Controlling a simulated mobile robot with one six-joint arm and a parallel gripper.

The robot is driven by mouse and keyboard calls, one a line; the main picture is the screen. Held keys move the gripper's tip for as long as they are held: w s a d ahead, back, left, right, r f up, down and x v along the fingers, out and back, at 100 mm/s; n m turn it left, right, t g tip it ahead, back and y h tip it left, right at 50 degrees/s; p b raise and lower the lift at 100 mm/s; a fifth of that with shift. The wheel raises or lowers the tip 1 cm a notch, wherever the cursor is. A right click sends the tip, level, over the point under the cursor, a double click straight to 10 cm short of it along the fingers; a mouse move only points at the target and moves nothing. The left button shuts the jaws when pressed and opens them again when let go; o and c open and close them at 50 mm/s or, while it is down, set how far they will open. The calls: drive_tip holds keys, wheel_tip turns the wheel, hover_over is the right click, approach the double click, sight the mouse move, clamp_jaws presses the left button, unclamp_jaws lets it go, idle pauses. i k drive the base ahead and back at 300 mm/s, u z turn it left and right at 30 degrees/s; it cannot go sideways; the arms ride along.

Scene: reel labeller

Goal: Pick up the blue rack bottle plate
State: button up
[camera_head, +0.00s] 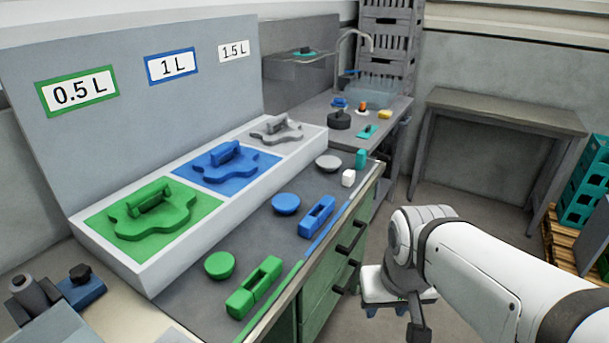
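The blue rack bottle plate (240,169) lies flat in the middle, blue section of the white tray (139,271), below the 1 L sign. It has a lobed outline and a raised blue handle on top. Nothing covers it. My white arm comes in from the lower right. What seems to be my gripper (418,328) is a dark part below the arm's end, at the bottom edge and partly cut off. It is beyond the counter's front side, well apart from the blue plate. Its fingers cannot be made out.
A green plate (173,221) and a grey plate (283,132) lie in the neighbouring sections. Along the counter front are a green block (254,288), a blue block (317,216), a blue disc (286,204) and a green disc (219,265). An upright back panel (125,140) stands behind the tray.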

sight(285, 203)
drive_tip(key=z, duration=1.55)
drive_tip(key=i, duration=2.2)
drive_tip(key=u, duration=0.5)
drive_tip(key=k, duration=0.1)
drive_tip(key=u, duration=3.4)
drive_tip(key=i, duration=0.95)
